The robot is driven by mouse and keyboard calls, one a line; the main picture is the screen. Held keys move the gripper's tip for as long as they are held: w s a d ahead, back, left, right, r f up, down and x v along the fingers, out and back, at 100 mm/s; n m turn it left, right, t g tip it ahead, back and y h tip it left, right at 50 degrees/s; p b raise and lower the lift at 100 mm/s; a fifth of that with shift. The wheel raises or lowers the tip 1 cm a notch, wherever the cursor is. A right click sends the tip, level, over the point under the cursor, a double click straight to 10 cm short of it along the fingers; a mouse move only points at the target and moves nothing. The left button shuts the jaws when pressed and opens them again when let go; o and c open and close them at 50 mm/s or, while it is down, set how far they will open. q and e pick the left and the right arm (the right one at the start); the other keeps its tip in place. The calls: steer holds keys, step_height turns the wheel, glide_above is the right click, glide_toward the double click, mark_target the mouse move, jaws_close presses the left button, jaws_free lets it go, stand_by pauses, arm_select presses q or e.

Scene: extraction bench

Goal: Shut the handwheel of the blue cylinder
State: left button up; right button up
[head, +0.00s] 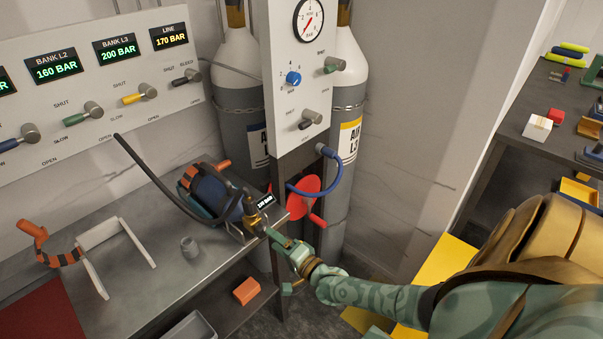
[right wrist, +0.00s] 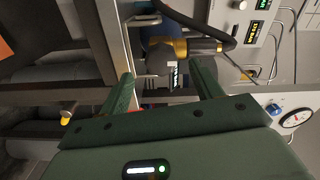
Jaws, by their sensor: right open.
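The blue cylinder (head: 208,190) lies on the bench with a dark hose and orange parts by it. Its brass valve (head: 253,220) faces the bench's right edge, beside a small display (head: 266,201). In the right wrist view the cylinder (right wrist: 160,30) and valve (right wrist: 180,48) lie beyond the fingers. I cannot clearly make out its handwheel; my gripper may hide it. My right gripper (head: 274,236) is open just in front of the valve; in the wrist view its fingers (right wrist: 162,74) are spread with nothing clearly between them. My left gripper is not in view.
A gauge panel (head: 290,95) stands before grey cylinders. A white stand (head: 103,233) and small grey cup (head: 188,246) are on the bench.

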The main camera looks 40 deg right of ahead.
steer(key=s+p, duration=0.1)
steer(key=s, duration=1)
steer(key=shift+s+d, duration=0.4)
steer(key=shift+d, duration=0.05)
steer(key=s+f+n+g, duration=0.5)
steer(key=s+f+n, duration=0.15)
steer(key=f, duration=0.35)
steer(key=s+f+n+g, duration=0.4)
steer(key=s+f+n, duration=0.2)
steer(key=f+n, duration=0.25)
steer(key=s+a+f+n+g, duration=0.2)
steer(key=s+a+f+g, duration=0.2)
steer(key=s, duration=0.7)
steer(key=s+a+f+n+g+h, duration=0.1)
steer(key=s+a+f+g, duration=0.3)
steer(key=s+f, duration=0.3)
steer(key=s+a, duration=0.1)
steer(key=s, duration=0.3)
steer(key=shift+s+a+n, duration=0.25)
steer(key=shift+s+n, duration=0.15)
